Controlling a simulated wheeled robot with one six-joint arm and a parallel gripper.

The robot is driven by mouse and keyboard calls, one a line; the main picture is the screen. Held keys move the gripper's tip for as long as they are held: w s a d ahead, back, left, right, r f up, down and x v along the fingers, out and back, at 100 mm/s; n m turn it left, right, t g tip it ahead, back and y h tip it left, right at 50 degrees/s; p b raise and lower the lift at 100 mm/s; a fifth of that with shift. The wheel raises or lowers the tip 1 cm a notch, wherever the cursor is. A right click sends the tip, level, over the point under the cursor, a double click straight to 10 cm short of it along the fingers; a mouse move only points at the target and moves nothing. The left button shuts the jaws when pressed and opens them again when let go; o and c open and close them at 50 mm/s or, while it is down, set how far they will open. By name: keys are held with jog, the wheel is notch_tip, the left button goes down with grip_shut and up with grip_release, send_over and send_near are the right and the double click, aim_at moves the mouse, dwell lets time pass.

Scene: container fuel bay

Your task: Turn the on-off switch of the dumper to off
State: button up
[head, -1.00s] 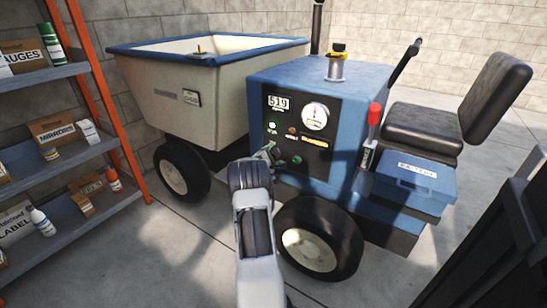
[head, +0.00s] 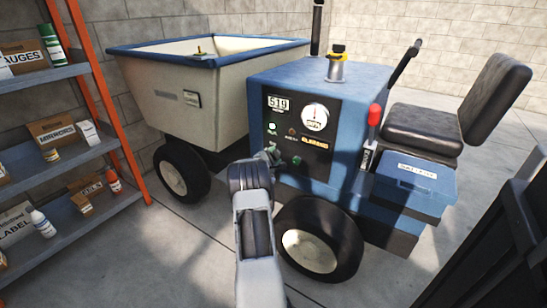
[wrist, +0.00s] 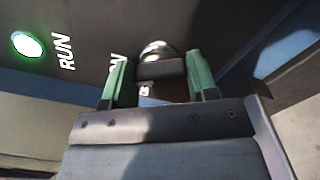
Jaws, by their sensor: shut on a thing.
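The blue dumper (head: 345,85) stands ahead with a dark control panel (head: 300,112) on its near face. My gripper (head: 271,152) is at the lower left of this panel in the head view. In the wrist view, my gripper (wrist: 157,80) has its two green fingers on either side of a dark switch knob (wrist: 160,70) and is shut on it. A bright round rim shows just behind the knob. A lit green lamp (wrist: 27,45) marked RUN is to the left. The label beside the knob is partly hidden by the left finger, so I cannot read the switch's position.
A round gauge (head: 315,117) and a 519 display (head: 278,103) are higher on the panel. The front wheel (head: 310,248) is below my gripper's right side. An orange-framed shelf (head: 100,90) stands left. A dark object (head: 500,235) is at lower right. Open floor lies between.

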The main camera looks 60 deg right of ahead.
jog(key=n, duration=0.6)
jog(key=shift+p, duration=0.4)
jog(key=n+p, duration=0.1)
jog(key=n, duration=0.4)
jog(key=shift+p, duration=0.3)
jog(key=shift+n, duration=0.5)
jog(key=o, duration=0.9)
jog(key=shift+a, duration=0.1)
jog(key=a+p, duration=0.4)
jog(key=a, duration=0.9)
jog(key=shift+a, duration=0.35)
